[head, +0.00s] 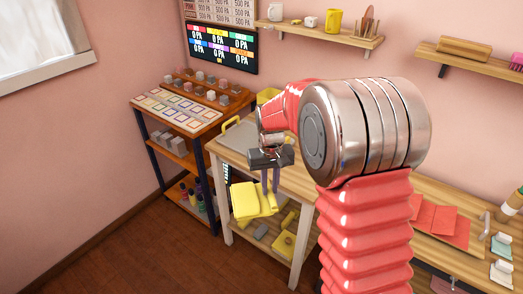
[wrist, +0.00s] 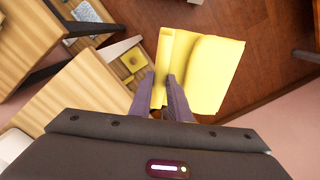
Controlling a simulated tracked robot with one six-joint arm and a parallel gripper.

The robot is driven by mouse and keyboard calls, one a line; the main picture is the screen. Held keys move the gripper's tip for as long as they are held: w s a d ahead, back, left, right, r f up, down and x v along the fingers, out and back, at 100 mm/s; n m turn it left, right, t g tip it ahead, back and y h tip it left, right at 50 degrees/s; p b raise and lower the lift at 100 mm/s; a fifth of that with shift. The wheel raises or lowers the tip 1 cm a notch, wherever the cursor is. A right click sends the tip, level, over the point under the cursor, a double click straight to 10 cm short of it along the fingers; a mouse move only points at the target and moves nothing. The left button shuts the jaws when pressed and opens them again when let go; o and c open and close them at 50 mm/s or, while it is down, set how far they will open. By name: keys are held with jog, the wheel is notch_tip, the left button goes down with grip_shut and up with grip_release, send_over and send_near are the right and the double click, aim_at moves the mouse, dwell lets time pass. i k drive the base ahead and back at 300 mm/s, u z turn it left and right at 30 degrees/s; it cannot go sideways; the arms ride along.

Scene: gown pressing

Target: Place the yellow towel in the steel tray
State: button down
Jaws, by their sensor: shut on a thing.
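The yellow towel (head: 246,202) is folded and hangs in front of the wooden table. My gripper (head: 270,188) points down and is shut on the towel's edge. In the wrist view the towel (wrist: 213,76) sticks out past my two fingers (wrist: 161,90), over the floor beside the table. A flat grey thing on the left end of the tabletop, partly hidden by my arm, looks like the steel tray (head: 236,138). The towel is lower than this tray and in front of it, apart from it.
The wooden table (head: 214,147) has a lower shelf with yellow items (head: 284,244). A dark-legged rack (head: 178,151) with blocks and a card board stands to the left. Wall shelves (head: 322,34) hold mugs. The floor (head: 140,240) in front is clear.

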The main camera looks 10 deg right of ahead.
aim_at(251, 145)
jog(key=u, duration=0.05)
jog(key=k, duration=1.05)
jog(key=u, duration=0.1)
jog(key=i, duration=0.55)
jog(key=u, duration=0.55)
jog(key=i, duration=0.7)
jog(key=u, duration=0.35)
jog(key=i, duration=1.4)
jog(key=z, duration=0.4)
